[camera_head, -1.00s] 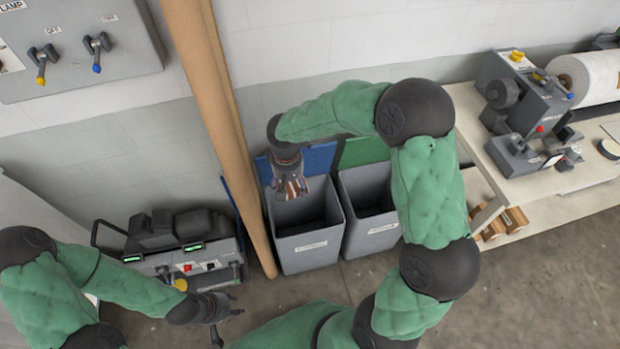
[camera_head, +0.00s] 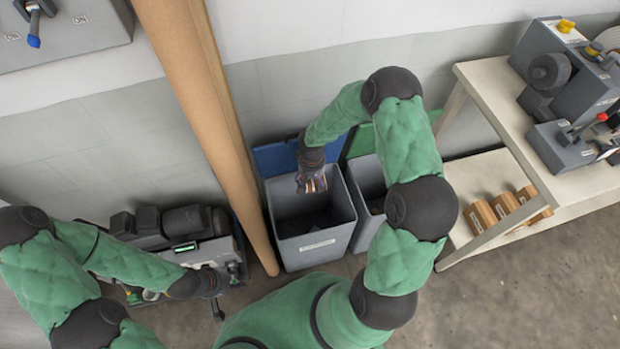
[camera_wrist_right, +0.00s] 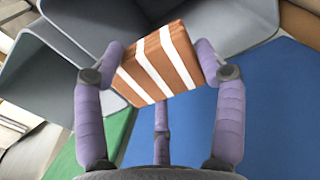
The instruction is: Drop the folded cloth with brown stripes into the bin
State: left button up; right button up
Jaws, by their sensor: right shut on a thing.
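The folded cloth (camera_wrist_right: 160,62), brown with white stripes, is between the purple fingers of my right gripper (camera_wrist_right: 160,75) in the right wrist view. The right gripper is shut on it. In the head view the right gripper (camera_head: 312,182) hangs over the back part of the opening of a grey bin (camera_head: 318,248) with a blue panel behind it; the cloth shows there only as a small patch. The bin has a white label on its front, too small to read. My left gripper (camera_head: 215,295) is far to the left and low, apart from the bin; its finger opening is unclear.
A second grey bin with a green panel (camera_head: 362,142) stands to the right, partly behind my right arm. A tall brown post (camera_head: 205,110) stands just left of the bin. A bench (camera_head: 490,100) with a machine is at the right.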

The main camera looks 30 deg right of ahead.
aim_at(311, 188)
jog(key=shift+f+b, duration=1.55)
jog(key=shift+f, duration=1.25)
jog(key=o, duration=1.2)
jog(key=shift+c, duration=0.2)
notch_tip(311, 188, up, 8)
jog(key=shift+f, duration=0.2)
